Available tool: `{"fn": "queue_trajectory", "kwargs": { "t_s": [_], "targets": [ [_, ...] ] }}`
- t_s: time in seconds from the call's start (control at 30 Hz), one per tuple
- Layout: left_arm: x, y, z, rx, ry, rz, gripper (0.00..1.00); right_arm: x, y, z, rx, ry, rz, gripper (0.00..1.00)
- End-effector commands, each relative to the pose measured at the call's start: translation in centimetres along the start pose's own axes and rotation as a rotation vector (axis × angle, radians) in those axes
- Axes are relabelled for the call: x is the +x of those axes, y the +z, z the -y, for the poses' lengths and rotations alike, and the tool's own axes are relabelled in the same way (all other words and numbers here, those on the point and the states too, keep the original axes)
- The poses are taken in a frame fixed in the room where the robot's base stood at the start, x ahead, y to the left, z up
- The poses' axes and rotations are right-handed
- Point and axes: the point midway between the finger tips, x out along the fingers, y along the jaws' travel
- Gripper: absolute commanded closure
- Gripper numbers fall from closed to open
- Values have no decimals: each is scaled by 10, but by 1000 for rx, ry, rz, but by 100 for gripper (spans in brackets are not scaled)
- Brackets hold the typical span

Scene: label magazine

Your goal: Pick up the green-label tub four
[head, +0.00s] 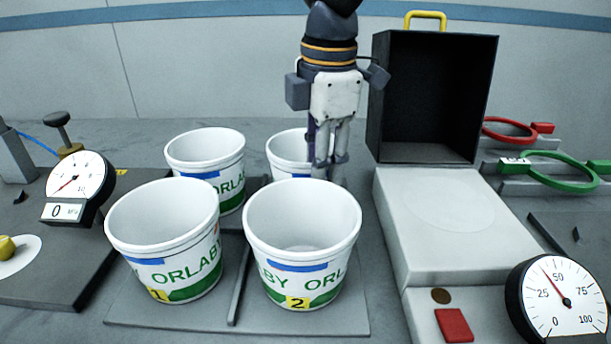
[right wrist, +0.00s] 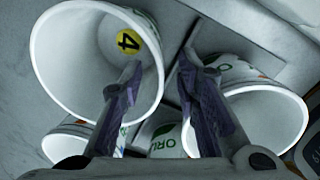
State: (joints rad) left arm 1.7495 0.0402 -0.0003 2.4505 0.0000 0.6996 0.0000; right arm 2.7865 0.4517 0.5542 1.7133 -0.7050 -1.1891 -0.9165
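Tub four (head: 284,152) is white and stands at the back right of a group of white tubs. Tub two hides its lower front, and my right gripper hides its right side. In the right wrist view the tub (right wrist: 75,60) opens toward the camera, with a yellow disc marked 4 (right wrist: 128,41) inside. My right gripper (head: 329,170) points down at its right rim. Its two fingers (right wrist: 160,75) are apart, one over the tub's opening and one outside the wall. Whether either touches the wall I cannot tell. My left gripper is not in view.
Tub one (head: 165,225), tub two (head: 300,225) and a back-left tub (head: 205,160) stand close by, with green lettering. A black open box (head: 380,100) stands right of the gripper, behind a pale scale (head: 440,240). Dial gauges stand left (head: 75,185) and right (head: 560,297).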

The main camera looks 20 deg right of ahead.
Motion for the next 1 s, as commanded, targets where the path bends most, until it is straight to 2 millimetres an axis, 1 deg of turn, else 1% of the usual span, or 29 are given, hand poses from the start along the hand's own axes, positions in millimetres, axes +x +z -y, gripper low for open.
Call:
{"fn": "queue_trajectory", "kwargs": {
  "t_s": [0.07, 0.2, 0.33, 0.57, 0.6, 0.7, 1.0],
  "targets": [
    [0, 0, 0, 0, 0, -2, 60, 9, 0, 1, 0, -1, 0, 70],
    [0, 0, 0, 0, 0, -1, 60, 37, 0, 2, -1, -3, -2, 70],
    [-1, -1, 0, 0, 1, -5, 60, 54, 0, 1, 0, 1, 0, 70],
    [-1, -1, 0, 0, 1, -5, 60, 56, 0, 0, 1, 3, -1, 70],
    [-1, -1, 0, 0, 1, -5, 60, 56, 0, 0, 1, 3, -1, 80],
    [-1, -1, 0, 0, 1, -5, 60, 56, 0, 0, 1, 3, -1, 100],
    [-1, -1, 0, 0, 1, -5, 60, 56, 0, 0, 1, 2, 0, 100]
  ]
}}
